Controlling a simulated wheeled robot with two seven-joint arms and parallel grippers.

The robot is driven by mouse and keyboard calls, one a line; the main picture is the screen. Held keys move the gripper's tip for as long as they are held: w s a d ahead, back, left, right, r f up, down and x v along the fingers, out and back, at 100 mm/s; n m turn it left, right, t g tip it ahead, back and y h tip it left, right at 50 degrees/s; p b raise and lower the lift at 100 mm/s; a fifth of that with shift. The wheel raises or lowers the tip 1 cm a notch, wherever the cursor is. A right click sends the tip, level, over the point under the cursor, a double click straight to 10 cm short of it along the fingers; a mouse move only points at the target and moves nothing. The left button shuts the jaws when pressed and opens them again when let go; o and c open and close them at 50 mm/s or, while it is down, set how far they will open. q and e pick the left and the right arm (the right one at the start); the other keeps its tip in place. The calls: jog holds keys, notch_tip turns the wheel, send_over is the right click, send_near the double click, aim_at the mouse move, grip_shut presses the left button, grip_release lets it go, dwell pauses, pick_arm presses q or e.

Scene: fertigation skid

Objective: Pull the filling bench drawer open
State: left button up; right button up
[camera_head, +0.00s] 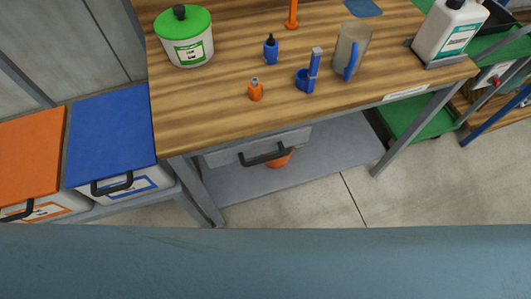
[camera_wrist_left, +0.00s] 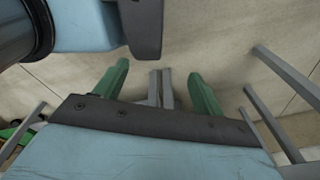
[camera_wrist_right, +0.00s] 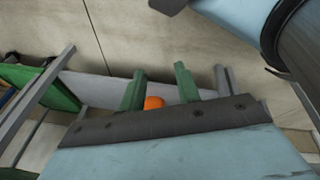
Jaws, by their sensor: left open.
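The filling bench (camera_head: 225,105) has a striped wood top and grey legs. Its grey drawer (camera_head: 228,154) sits under the front edge, toward the left, and looks closed. A dark bar handle (camera_head: 265,156) is on the drawer front. Neither gripper shows in the head view. My left gripper (camera_wrist_left: 157,80) shows in its wrist view, green fingers wide apart, with nothing held. My right gripper (camera_wrist_right: 157,82) has its green fingers apart, with an orange object (camera_wrist_right: 153,103) visible beyond the gap, not held. I cannot make out the drawer handle in either wrist view.
A blue-lidded bin (camera_head: 112,130) and an orange-lidded bin (camera_head: 30,150) stand left of the bench. A grey lower shelf (camera_head: 325,150) lies below the drawer. A green-lidded tub (camera_head: 185,37), a jug (camera_head: 350,48) and small bottles stand on top. Floor in front is clear.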

jog(key=w+a+r+n+t+b, duration=0.35)
jog(key=w+a+n, duration=0.2)
jog(key=w, duration=0.25)
jog(key=n+t+y+b, duration=0.4)
jog(key=n+t+b, duration=0.4)
jog(key=n, duration=0.1)
send_near(265, 158)
pick_arm(q)
jog(key=w+a+f+t+b, duration=0.1)
jog(key=w+a+f, duration=0.2)
jog(key=w, duration=0.8)
jog(key=shift+a+f+y, duration=0.15)
jog(key=shift+a+y, duration=0.05)
jog(key=shift+y, duration=0.2)
pick_arm(e)
jog(key=shift+f+x, duration=0.2)
jog(key=shift+x, duration=2.35)
jog(key=shift+f+x, duration=0.2)
jog(key=shift+x, duration=2.3)
jog(key=shift+c, duration=0.2)
grip_shut()
